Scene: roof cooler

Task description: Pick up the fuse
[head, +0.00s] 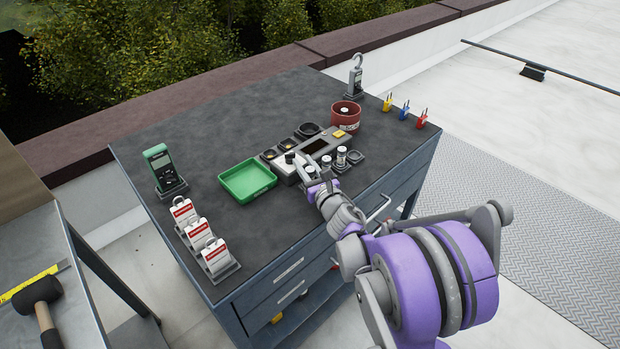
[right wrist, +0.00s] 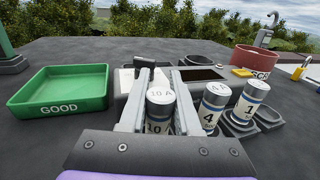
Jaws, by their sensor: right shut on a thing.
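A silver-capped fuse marked 10 A (right wrist: 160,106) stands upright between the fingers of my right gripper (right wrist: 158,92) in the right wrist view. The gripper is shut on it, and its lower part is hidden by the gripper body. In the head view my right gripper (head: 303,166) is low over the workbench, at the front of the grey instrument. Two more fuses stand to its right, one marked 4 (right wrist: 212,106) and one marked 1 (right wrist: 250,100); they also show in the head view (head: 326,161). My left gripper is in neither view.
A green tray marked GOOD (right wrist: 60,108) lies left of the gripper. A grey instrument (head: 318,146) and a red round bin (head: 346,114) stand behind. Red-labelled tags (head: 216,256) and a green handheld meter (head: 159,160) stand at the left. The bench's back left is clear.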

